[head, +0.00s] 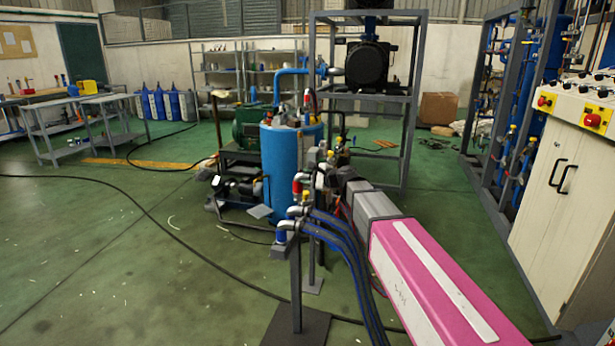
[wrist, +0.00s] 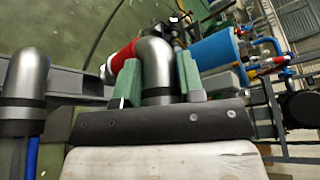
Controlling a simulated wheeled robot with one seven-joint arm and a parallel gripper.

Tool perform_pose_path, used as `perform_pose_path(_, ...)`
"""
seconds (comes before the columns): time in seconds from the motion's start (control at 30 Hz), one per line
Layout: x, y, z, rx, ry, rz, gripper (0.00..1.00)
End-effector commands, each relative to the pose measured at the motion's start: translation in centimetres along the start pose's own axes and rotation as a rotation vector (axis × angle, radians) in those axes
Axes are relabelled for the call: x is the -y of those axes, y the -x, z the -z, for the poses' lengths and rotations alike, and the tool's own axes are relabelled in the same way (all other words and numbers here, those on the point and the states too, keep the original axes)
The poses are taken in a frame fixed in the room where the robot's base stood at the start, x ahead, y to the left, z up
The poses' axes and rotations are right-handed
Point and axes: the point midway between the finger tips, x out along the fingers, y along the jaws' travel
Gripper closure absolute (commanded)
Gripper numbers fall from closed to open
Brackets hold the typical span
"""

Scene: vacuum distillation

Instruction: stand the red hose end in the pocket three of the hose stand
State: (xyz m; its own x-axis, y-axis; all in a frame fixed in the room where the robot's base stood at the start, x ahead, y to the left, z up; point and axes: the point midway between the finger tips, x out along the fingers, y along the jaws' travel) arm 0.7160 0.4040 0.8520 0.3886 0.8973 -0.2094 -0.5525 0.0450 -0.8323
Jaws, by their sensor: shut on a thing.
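The red hose end, a grey metal elbow with a red collar (wrist: 122,60), is held between the two green fingers of my gripper (wrist: 157,82) in the wrist view. In the head view its red collar (head: 297,187) shows just above the hose stand, whose upright post (head: 296,285) rises from a dark base plate. My gripper (head: 322,165) is partly hidden among fittings at the end of my pink and white arm. Two grey elbows with blue ends (head: 284,230) sit on the stand. I cannot tell which pocket is three, nor whether the red end touches one.
Blue hoses (head: 345,245) curve down from the stand beside my arm. Another grey elbow (wrist: 27,80) stands close left of the held one in the wrist view. A blue tank (head: 280,160) is behind the stand. A black cable crosses the open green floor on the left.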

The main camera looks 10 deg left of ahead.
Motion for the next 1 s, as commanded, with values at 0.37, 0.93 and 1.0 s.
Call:
perform_pose_path(0.37, -2.6, -0.7, 1.6, 0.0, -0.002, 0.0, 1.0)
perform_pose_path(0.93, -4.2, -1.1, 2.6, 0.0, -0.001, 0.001, 1.0)
perform_pose_path(1.0, -4.2, -1.1, 2.6, 0.0, -0.001, 0.002, 1.0)
